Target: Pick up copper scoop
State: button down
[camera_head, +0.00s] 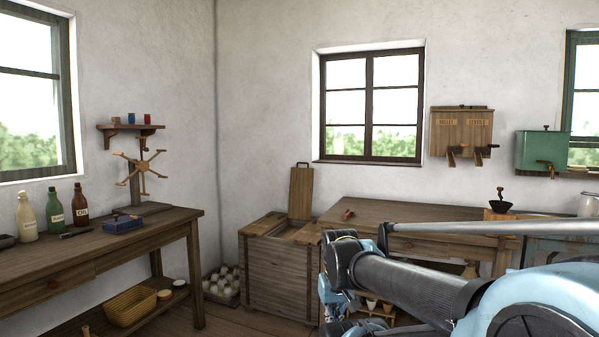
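No copper scoop can be made out for certain. A small reddish-brown object (348,214) lies at the left end of the right-hand wooden table; it is too small to tell what it is. My arm crosses the lower right of the view, in front of that table. My gripper cannot be made out; the arm's far end runs down toward the bottom edge among dark and blue joints.
A wooden chest (277,270) with its lid raised stands in the corner. The left workbench (150,231) holds bottles and a blue tray (122,225), with a basket (131,305) below. A mill (502,204) stands on the right. Floor shows between bench and chest.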

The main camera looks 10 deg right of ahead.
aim_at(347, 215)
jog(key=u, duration=0.7)
jog(key=i, duration=3.55)
jog(key=z, duration=1.7)
